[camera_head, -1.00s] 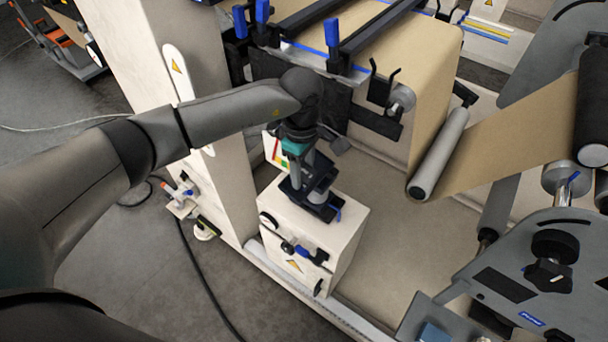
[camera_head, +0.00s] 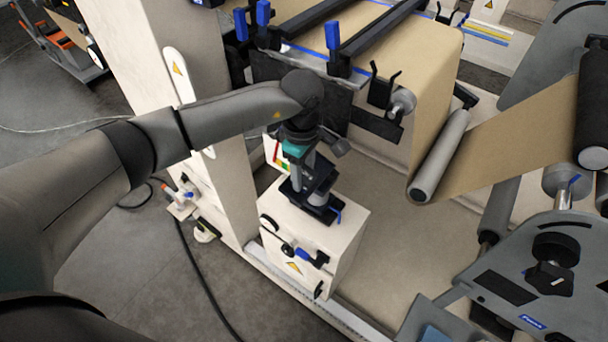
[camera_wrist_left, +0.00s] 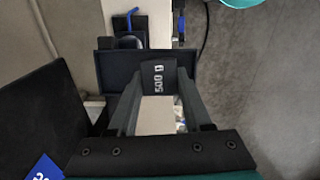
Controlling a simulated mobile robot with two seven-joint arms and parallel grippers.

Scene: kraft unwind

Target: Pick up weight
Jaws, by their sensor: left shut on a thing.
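The weight is a dark block marked "500 g" in the left wrist view (camera_wrist_left: 158,76). It sits between the fingertips of my left gripper (camera_wrist_left: 157,88), which is shut on it. In the head view my left gripper (camera_head: 308,178) points down over the top of a white cabinet (camera_head: 310,235), at a dark holder. The weight is hard to make out there, as the gripper covers it. I cannot tell whether it is clear of the surface below. My right gripper is not in view.
A white column (camera_head: 215,120) stands close on the left of the cabinet. Brown paper web and a grey roller (camera_head: 440,155) lie to the right. A grey machine plate with a black knob (camera_head: 552,265) is at lower right. A black cable lies on the floor.

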